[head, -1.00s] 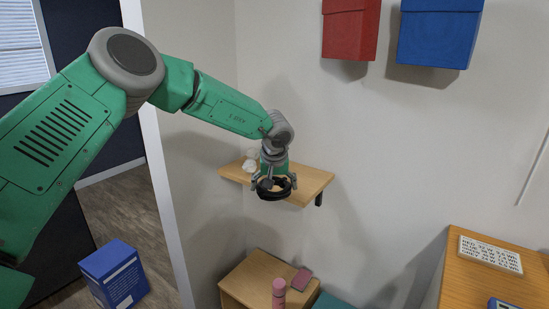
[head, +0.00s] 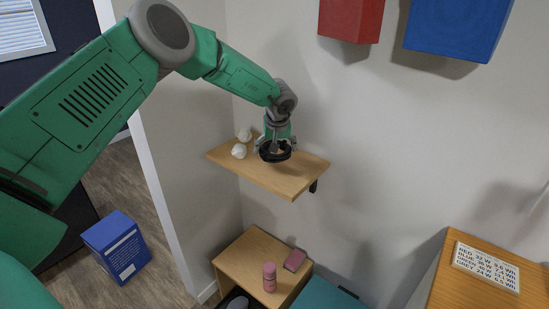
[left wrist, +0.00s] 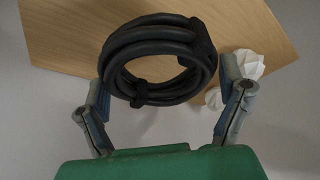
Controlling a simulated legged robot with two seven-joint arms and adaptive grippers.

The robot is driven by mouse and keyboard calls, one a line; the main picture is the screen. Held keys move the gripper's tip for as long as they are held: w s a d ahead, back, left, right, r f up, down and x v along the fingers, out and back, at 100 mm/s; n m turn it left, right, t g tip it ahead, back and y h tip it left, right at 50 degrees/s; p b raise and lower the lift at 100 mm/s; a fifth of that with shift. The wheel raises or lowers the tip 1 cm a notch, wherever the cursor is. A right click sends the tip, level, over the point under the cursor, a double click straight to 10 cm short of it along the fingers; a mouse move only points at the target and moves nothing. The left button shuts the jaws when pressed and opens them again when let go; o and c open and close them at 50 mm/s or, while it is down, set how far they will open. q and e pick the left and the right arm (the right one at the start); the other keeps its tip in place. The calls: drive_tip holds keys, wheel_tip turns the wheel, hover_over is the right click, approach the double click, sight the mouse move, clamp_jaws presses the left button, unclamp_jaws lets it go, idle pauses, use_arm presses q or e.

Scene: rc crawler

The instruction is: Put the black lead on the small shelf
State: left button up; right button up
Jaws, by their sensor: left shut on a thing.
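The black lead (head: 274,154) is a coiled ring tied with a band. It also fills the middle of the left wrist view (left wrist: 160,93). My left gripper (head: 275,147) is shut on the coil, with one finger on each side of it. In the left wrist view the bare shelf top (left wrist: 75,35) lies behind the coil. I cannot tell whether the coil touches the shelf. My right gripper is not in view.
Two white ornaments (head: 239,151) stand on the shelf left of the coil. A cabinet (head: 250,260) with a pink bottle (head: 269,277) stands below. Red (head: 350,20) and blue (head: 457,30) boxes hang on the wall above right. The shelf's right end is clear.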

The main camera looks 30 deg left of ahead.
sight(275, 165)
use_arm(q)
drive_tip(key=shift+w+d+f, duration=0.15)
drive_tip(key=shift+d+f, duration=0.1)
drive_tip(key=shift+f, duration=0.1)
drive_tip(key=f, duration=0.3)
drive_tip(key=shift+d, duration=0.3)
drive_tip(key=shift+a+f, duration=0.1)
drive_tip(key=shift+f, duration=0.15)
drive_tip(key=shift+a+f, duration=0.1)
drive_tip(key=shift+a, duration=0.15)
drive_tip(key=o, duration=1)
drive_tip(key=shift+a+f, duration=0.1)
drive_tip(key=shift+a, duration=0.05)
drive_tip(key=shift+o, duration=0.2)
drive_tip(key=shift+a, duration=0.1)
drive_tip(key=shift+d+r, duration=0.4)
drive_tip(key=shift+r, duration=0.05)
drive_tip(key=v, duration=1.1)
drive_tip(key=shift+a, duration=0.15)
drive_tip(key=shift+s+r, duration=0.1)
drive_tip(key=shift+s, duration=0.1)
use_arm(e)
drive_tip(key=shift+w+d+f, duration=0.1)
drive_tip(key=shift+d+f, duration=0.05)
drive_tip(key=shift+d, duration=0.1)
